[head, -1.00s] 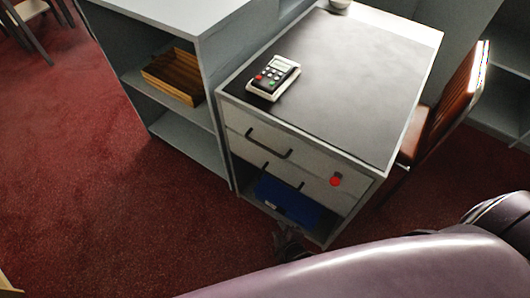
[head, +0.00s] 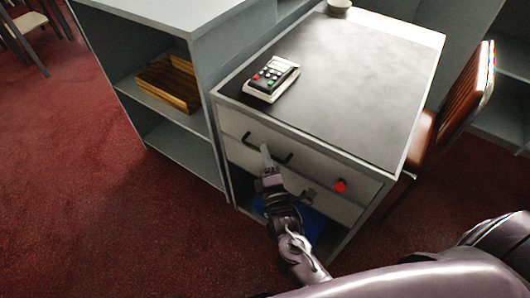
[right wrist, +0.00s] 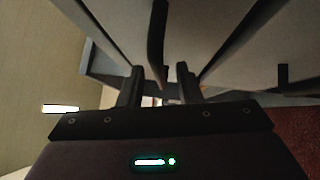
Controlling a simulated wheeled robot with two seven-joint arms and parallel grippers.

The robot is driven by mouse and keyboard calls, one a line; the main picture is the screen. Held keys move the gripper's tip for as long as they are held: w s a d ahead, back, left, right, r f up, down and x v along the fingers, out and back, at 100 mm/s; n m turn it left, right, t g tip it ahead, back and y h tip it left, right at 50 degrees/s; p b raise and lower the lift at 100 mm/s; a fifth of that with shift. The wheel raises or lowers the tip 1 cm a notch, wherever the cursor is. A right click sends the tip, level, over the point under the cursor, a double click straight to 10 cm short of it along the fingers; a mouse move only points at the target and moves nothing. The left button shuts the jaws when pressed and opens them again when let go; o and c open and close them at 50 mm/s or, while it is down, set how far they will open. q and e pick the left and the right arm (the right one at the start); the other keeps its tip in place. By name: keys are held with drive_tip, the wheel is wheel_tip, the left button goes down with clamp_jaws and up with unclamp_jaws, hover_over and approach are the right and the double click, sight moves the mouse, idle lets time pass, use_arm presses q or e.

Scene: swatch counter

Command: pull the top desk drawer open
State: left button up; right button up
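The desk (head: 345,80) has a pale top drawer (head: 315,165) with a dark bar handle (head: 284,160). The top drawer looks shut. My right gripper (head: 266,158) is at that handle, partly covering it. In the right wrist view my right gripper (right wrist: 159,88) has its two dark fingers apart. The dark handle bar (right wrist: 157,40) lines up with the gap between them. I cannot tell whether the fingers touch it. My left gripper is not in view.
A lower drawer (head: 340,205) with a red round mark (head: 340,186) sits below, above a shelf with a blue item (head: 312,224). A remote-like device (head: 271,79) and a cup (head: 339,7) stand on the desk. A grey shelf unit (head: 180,150) adjoins left; a brown chair (head: 455,95) stands right.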

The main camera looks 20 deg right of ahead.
drive_tip(key=shift+w+d+r, duration=0.1)
drive_tip(key=shift+w, duration=0.7)
clamp_jaws()
